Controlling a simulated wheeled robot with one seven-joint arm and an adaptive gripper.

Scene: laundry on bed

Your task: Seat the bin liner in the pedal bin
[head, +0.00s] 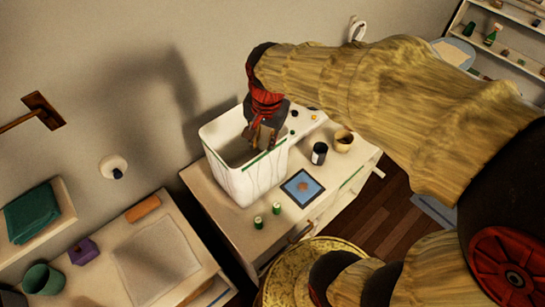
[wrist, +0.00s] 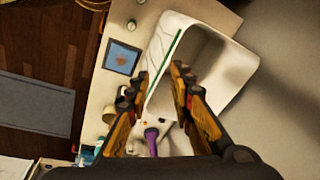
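A white, open-topped bin (head: 235,185) stands on a pale cabinet. It has a green stripe below the rim and faint crease-like lines on its front wall. I cannot tell whether a separate liner covers it. My gripper (head: 258,140) points down at the bin's mouth, near its right rim. In the wrist view the fingers of my gripper (wrist: 159,72) are apart. The white bin's wall and rim (wrist: 165,55) show between and beyond them, and the interior lies to the right. I see nothing clamped between the fingers. My fingers hide part of the rim.
A lower surface at left holds a purple block (head: 84,251) and a green cup (head: 42,279).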

